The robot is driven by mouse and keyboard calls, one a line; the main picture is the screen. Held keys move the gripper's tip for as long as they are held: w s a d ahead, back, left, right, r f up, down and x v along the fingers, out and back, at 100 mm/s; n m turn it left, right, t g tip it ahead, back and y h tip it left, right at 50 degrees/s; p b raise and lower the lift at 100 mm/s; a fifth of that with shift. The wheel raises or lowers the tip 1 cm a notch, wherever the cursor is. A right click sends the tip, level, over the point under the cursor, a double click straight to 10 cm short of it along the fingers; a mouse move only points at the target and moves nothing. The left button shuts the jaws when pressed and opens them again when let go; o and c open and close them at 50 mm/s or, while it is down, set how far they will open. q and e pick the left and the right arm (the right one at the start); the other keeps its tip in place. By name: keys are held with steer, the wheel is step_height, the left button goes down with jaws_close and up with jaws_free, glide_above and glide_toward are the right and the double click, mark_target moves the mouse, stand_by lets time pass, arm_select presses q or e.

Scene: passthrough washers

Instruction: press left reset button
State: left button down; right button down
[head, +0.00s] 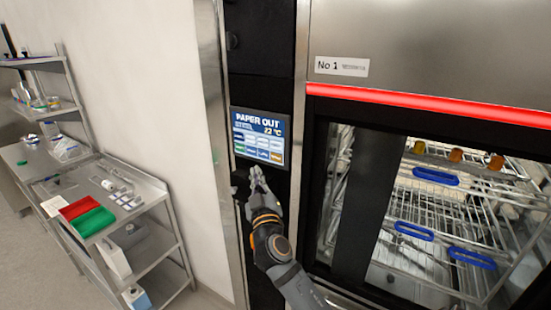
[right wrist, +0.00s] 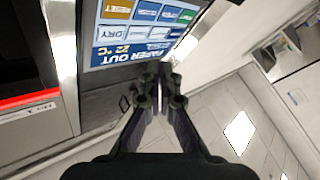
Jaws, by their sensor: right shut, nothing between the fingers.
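The washer's control screen (head: 259,136) is lit, reads "PAPER OUT" and 22 °C, and sits on a narrow dark panel (head: 262,91). It also shows upside down in the right wrist view (right wrist: 140,32). My right gripper (head: 256,172) is shut and empty, its fingertips just below the screen in the head view. In the right wrist view its fingertips (right wrist: 159,80) meet near the screen's edge. I cannot tell if they touch the panel. A dark rounded part (head: 239,184) shows beside the gripper. I cannot make out a reset button; the gripper covers part of the panel. My left gripper is not in view.
The washer door (head: 325,200) is glass, with wire racks (head: 440,215) and blue handles inside. A red light strip (head: 430,105) runs above it. A steel cart (head: 150,190) with red and green trays stands at the left by the white wall.

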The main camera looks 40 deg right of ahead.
mark_target(276, 157)
steer(key=shift+w+d+b, duration=0.15)
steer(key=shift+w+d, duration=0.3)
steer(key=shift+d, duration=0.7)
steer(key=shift+w+d+b, duration=0.1)
steer(key=shift+w+d, duration=0.4)
steer(key=shift+d, duration=0.7)
steer(key=shift+w+d+b, duration=0.15)
steer(key=shift+w+d, duration=0.3)
steer(key=shift+d, duration=0.7)
steer(key=shift+w+d+b, duration=0.15)
steer(key=shift+d+b, duration=0.15)
steer(key=shift+d, duration=0.1)
